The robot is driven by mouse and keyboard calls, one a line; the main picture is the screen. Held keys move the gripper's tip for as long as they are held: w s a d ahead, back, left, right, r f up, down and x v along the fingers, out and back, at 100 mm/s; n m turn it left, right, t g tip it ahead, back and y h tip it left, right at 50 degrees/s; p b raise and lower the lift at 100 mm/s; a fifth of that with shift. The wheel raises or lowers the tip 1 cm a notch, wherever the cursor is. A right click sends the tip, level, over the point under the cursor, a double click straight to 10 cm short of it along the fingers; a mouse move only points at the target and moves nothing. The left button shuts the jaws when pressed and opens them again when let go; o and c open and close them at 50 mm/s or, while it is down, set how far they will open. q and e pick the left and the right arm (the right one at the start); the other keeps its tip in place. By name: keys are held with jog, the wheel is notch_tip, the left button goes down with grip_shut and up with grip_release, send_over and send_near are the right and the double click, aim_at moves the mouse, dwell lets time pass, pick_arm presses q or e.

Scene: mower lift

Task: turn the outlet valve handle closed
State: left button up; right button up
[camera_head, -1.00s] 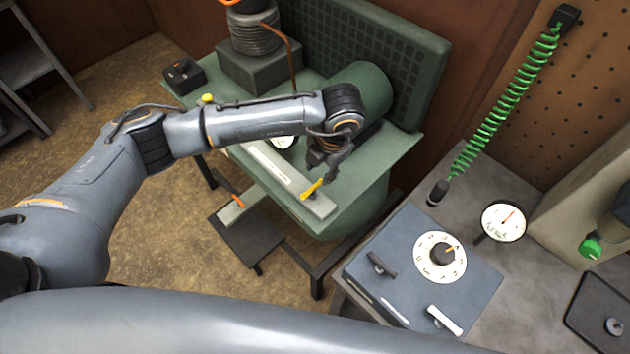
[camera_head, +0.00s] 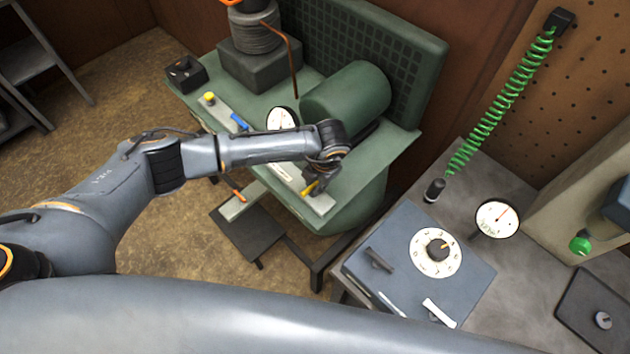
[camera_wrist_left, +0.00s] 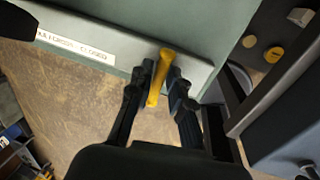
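The yellow valve handle (camera_head: 309,188) sits at the near right end of a pale strip (camera_head: 322,206) on the front of the green machine. In the left wrist view the handle (camera_wrist_left: 159,78) sticks out across the strip's edge, at an angle to the strip. My left gripper (camera_wrist_left: 162,82) has one dark finger close along each side of the handle and looks shut on it. In the head view the left gripper (camera_head: 316,180) partly hides the handle. A white label (camera_wrist_left: 75,48) on the strip ends in "CLOSED"; its other words are hard to read. My right gripper is not in view.
A round gauge (camera_head: 282,119) and a green cylinder (camera_head: 345,98) are behind my left arm. A pedal plate (camera_head: 250,233) is below the machine. A blue box with a dial (camera_head: 437,252) and a second gauge (camera_head: 496,219) are on the right bench.

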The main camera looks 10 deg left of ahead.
pick_arm(q)
grip_shut()
jog(key=shift+f+m+b, duration=0.2)
jog(key=shift+m+b, duration=0.6)
jog(key=shift+b, duration=0.3)
jog(key=m+h+b, duration=0.1)
jog(key=m+b, duration=0.3)
jog(key=b, duration=0.2)
jog(key=m+h+b, duration=0.1)
jog(key=m+b, duration=0.4)
jog(key=b, duration=0.2)
jog(key=m+t+b, duration=0.1)
jog(key=m+b, duration=0.4)
jog(key=b, duration=0.2)
jog(key=shift+s+a+h, duration=0.15)
jog(key=shift+s+h, duration=0.2)
jog(key=shift+h, duration=0.05)
jog(key=shift+r+m+b, duration=0.2)
jog(key=shift+m+b, duration=1)
jog(key=shift+b, duration=0.15)
jog(key=shift+r, duration=0.1)
